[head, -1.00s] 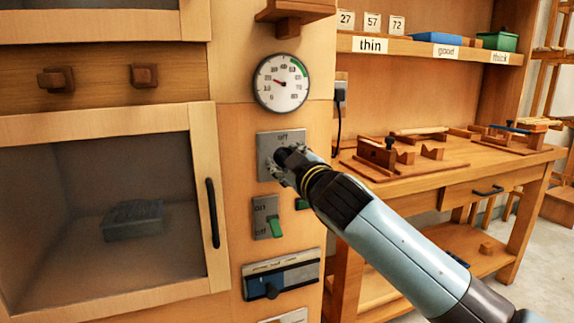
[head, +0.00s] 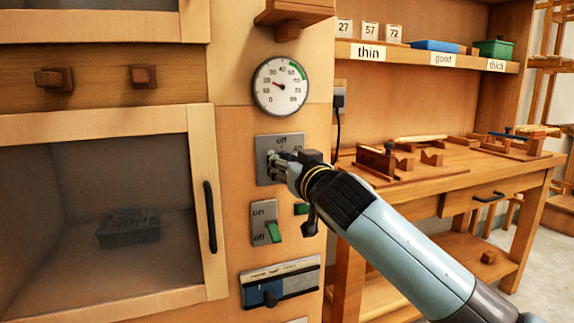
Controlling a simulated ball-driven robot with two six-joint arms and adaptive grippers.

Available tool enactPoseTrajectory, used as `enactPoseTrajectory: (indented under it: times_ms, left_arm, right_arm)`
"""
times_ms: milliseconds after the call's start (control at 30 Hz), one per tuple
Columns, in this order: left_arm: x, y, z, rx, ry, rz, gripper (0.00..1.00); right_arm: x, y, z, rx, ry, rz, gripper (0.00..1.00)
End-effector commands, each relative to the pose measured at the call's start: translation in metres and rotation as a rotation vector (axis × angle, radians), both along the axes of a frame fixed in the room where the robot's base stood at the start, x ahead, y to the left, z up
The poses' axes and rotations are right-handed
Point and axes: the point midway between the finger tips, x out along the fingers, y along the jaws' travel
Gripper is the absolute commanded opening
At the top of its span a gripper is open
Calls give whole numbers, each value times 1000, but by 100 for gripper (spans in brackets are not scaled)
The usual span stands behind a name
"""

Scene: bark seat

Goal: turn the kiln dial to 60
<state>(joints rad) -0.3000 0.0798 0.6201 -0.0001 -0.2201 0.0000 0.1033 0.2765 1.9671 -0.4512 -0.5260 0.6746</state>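The kiln dial's grey plate (head: 264,143) is on the wooden kiln front in the head view. The label "off" shows at its top and "40" at its upper right. The knob and the rest of the scale are hidden behind my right gripper (head: 276,166). This gripper comes in from the lower right, its fingertips at the middle of the plate. Whether the fingers are closed on the knob cannot be made out. My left gripper is not in view.
A round gauge (head: 281,87) is above the plate, its needle pointing up-left. Below are an on/off switch (head: 266,223) with a green lever and a blue slider panel (head: 281,284). The glazed kiln door (head: 201,152) is shut at left; a workbench (head: 445,165) stands at right.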

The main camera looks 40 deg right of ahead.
Motion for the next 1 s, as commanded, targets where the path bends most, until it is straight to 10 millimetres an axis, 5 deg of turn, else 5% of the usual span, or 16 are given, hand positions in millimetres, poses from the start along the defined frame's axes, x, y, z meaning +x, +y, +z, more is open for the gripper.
enactPoseTrajectory:
  times_ms: [500,533,700,1000]
  left_arm:
    - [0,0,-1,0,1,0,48]
    - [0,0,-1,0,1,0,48]
    - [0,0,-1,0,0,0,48]
    - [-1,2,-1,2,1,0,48]
  right_arm:
    - [-1,0,-4,24,3,-1,9]
    - [-1,0,-4,24,3,-1,42]
    - [0,0,-3,23,1,-1,64]
    - [-2,0,-1,21,-2,0,64]
